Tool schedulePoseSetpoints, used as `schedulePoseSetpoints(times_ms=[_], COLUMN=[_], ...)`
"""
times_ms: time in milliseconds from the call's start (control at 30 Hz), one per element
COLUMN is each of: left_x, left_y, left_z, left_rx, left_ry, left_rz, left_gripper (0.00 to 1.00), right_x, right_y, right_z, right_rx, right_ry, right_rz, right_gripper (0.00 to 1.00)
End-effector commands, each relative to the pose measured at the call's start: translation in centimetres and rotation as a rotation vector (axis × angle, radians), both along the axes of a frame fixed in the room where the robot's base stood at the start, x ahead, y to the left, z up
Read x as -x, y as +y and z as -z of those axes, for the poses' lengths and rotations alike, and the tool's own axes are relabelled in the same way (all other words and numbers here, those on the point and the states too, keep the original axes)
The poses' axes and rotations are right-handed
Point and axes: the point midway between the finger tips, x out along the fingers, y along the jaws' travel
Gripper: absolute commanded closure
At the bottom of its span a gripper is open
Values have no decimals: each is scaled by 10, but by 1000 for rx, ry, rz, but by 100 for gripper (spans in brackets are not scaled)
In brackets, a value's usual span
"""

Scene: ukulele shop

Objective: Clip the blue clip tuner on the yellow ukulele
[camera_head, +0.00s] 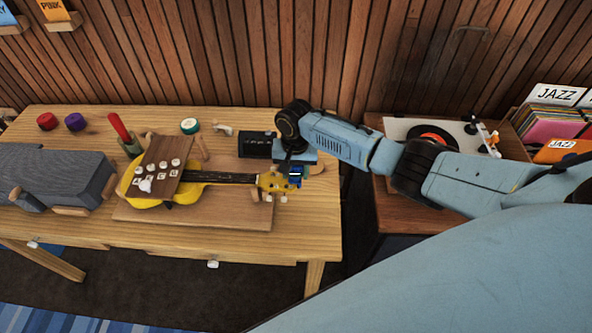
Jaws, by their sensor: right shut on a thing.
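The yellow ukulele (153,192) lies on a wooden board on the table, its neck pointing right. My right gripper (294,176) reaches in from the right and points down at the headstock. It is shut on the small blue clip tuner (295,181), which is mostly hidden by the gripper. The tuner is at the headstock's right end; I cannot tell whether they touch. My left gripper is not in view.
A wooden panel with white knobs covers part of the ukulele's body. A black box (256,144) stands behind the headstock. A grey case (65,178) is at the left. A record player (425,132) sits on a cabinet at the right. The table's front strip is clear.

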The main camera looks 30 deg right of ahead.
Motion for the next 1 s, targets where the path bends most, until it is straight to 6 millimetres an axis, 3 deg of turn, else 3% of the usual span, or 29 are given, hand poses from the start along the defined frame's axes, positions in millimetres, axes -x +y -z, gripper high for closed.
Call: schedulePoseSetpoints(times_ms=[133,167,367,733,1000], left_x=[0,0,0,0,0], left_y=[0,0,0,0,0], left_z=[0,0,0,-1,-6], left_rx=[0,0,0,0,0], left_ry=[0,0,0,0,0], left_rz=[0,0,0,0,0], left_gripper=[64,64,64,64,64], right_x=[0,0,0,0,-1], right_y=[0,0,0,-1,-1], right_z=[0,0,0,-8,-62], right_rx=[0,0,0,1,0], right_ry=[0,0,0,-1,-5], right_rz=[0,0,0,1,0], right_gripper=[80,57,33,33,33])
